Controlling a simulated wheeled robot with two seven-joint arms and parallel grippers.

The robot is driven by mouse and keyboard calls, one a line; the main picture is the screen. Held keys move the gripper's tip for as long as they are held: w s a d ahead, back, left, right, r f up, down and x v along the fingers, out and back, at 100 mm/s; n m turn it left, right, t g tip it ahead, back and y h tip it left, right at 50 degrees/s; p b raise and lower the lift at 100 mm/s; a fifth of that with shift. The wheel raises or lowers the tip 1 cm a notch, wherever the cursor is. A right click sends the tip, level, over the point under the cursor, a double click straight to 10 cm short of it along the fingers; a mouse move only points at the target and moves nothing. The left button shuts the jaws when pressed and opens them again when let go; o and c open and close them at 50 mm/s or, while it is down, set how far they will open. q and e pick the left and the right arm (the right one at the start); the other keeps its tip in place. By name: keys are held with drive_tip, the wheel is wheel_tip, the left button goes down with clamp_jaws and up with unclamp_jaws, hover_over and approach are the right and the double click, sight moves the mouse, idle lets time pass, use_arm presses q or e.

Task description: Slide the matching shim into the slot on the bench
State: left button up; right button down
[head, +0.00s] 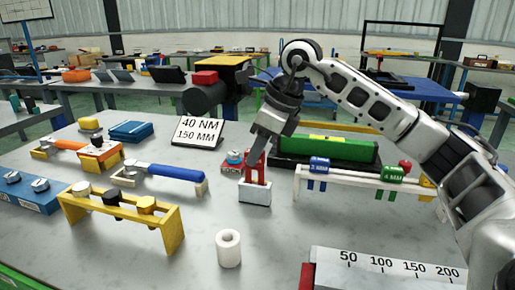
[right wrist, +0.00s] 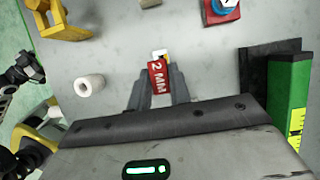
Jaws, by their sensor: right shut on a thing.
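My right gripper (head: 260,150) is shut on a red shim (head: 252,172). In the right wrist view the shim (right wrist: 157,78) carries the label "2 MM" and sits between the two fingertips (right wrist: 161,72). The shim is upright directly over a small white block (head: 255,195) on the bench, and its lower end meets the block's top. I cannot tell how far it is inside the slot, which is hidden. A white rack (head: 345,180) at right holds a blue shim (head: 319,165) and a green shim (head: 392,173) labelled "4 MM".
A sign (head: 201,132) reads "40 NM 150 MM". A white roll (head: 228,248) stands in front of the block, a yellow rack (head: 118,213) at left, a green level (head: 325,149) behind, and a ruler plate (head: 385,272) at front right. The bench around the roll is clear.

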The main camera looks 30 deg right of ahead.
sight(259, 164)
drive_tip(key=shift+f+b, duration=1.5)
drive_tip(key=shift+f, duration=0.6)
drive_tip(key=c, duration=0.7)
unclamp_jaws()
drive_tip(key=shift+o, duration=0.2)
